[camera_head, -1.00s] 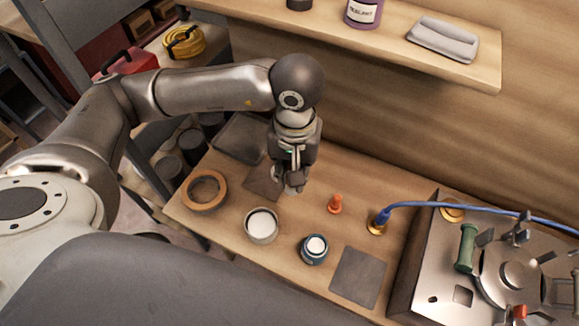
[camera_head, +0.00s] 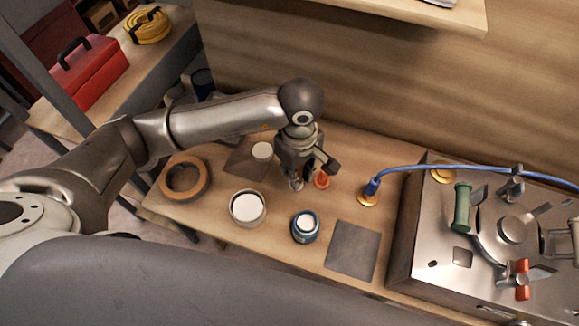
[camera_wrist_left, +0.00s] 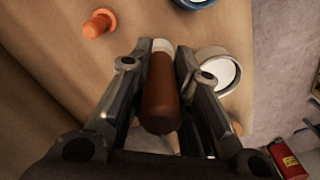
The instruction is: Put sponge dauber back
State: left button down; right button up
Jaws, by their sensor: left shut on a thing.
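The sponge dauber (camera_wrist_left: 162,95), a brown rounded handle with a pale far end, sits between the two fingers of my left gripper (camera_wrist_left: 165,70) in the left wrist view. The gripper is shut on it. In the head view my left gripper (camera_head: 297,186) points down low over the workbench (camera_head: 275,245), just left of an orange plug (camera_head: 322,181). The dauber is mostly hidden there by the fingers. Whether its tip touches the bench I cannot tell. My right gripper is not in view.
A white-filled cup (camera_head: 248,209), a blue jar (camera_head: 305,228) and a tan ring (camera_head: 185,178) stand nearby. A pale cylinder (camera_head: 262,151) stands by a dark pad (camera_head: 240,160). Another dark square (camera_head: 353,249) lies front right. A blue hose (camera_head: 430,170) runs to a metal fixture (camera_head: 420,235).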

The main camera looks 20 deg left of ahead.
pick_arm(q)
jog(key=w+a+f, duration=0.1)
jog(key=f, duration=0.2)
jog(key=w+a+f+p, duration=0.1)
jog(key=w+f, duration=0.1)
jog(key=f, duration=0.1)
jog(key=w+a+f, duration=0.1)
jog(key=w+f, duration=0.1)
jog(key=f, duration=0.1)
jog(key=shift+w+a+f+p, duration=0.15)
jog(key=shift+a+f+p, duration=0.05)
jog(key=shift+f+p, duration=0.1)
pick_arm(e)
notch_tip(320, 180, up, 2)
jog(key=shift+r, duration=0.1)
pick_arm(q)
jog(key=shift+f, duration=0.15)
jog(key=c, duration=1.3)
grip_release()
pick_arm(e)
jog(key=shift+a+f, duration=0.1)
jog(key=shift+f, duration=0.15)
